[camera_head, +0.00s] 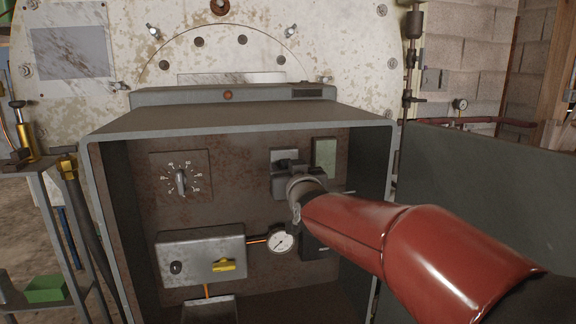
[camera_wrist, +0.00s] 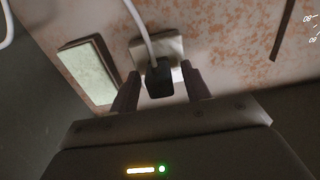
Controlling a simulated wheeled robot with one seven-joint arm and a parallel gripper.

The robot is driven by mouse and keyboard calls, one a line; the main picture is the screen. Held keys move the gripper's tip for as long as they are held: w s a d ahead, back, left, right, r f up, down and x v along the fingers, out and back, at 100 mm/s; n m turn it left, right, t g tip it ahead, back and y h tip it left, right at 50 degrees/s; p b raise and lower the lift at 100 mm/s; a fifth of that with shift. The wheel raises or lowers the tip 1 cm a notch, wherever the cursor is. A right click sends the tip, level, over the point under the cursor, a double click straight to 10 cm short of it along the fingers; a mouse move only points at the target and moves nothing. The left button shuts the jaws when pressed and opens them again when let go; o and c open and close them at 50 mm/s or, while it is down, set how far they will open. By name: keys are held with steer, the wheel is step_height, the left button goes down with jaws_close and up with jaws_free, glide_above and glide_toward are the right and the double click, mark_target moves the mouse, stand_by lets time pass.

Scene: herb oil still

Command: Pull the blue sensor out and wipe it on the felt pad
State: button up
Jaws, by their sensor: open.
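My gripper (camera_wrist: 160,69) is open, its two fingers on either side of a black plug (camera_wrist: 159,84) at a pale wall socket (camera_wrist: 172,47). I cannot tell whether the fingers touch the plug. In the head view my gripper (camera_head: 287,166) is inside the open grey cabinet, partly hidden by my wrist. No blue sensor shows clearly in the cabinet; a thin blue rod (camera_head: 70,240) is at the far left. A pale green panel (camera_wrist: 90,72) is beside the socket, and a green block (camera_head: 45,288) lies on the left stand. I cannot tell which is the felt pad.
The cabinet (camera_head: 93,185) has a dial (camera_head: 181,181), a grey box with a yellow lever (camera_head: 222,265), and a round gauge (camera_head: 280,240) just below my wrist. Its open door (camera_head: 480,165) stands to the right, behind my arm. A white cable (camera_wrist: 142,25) runs from the plug.

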steer(key=shift+w+a, duration=0.1)
steer(key=shift+w, duration=0.35)
steer(key=shift+b, duration=0.6)
stand_by(0.8)
steer(key=shift+c, duration=0.2)
jaws_close()
steer(key=shift+s, duration=0.1)
steer(key=shift+b+v, duration=1.95)
steer(key=shift+v, duration=1)
steer(key=shift+r, duration=0.15)
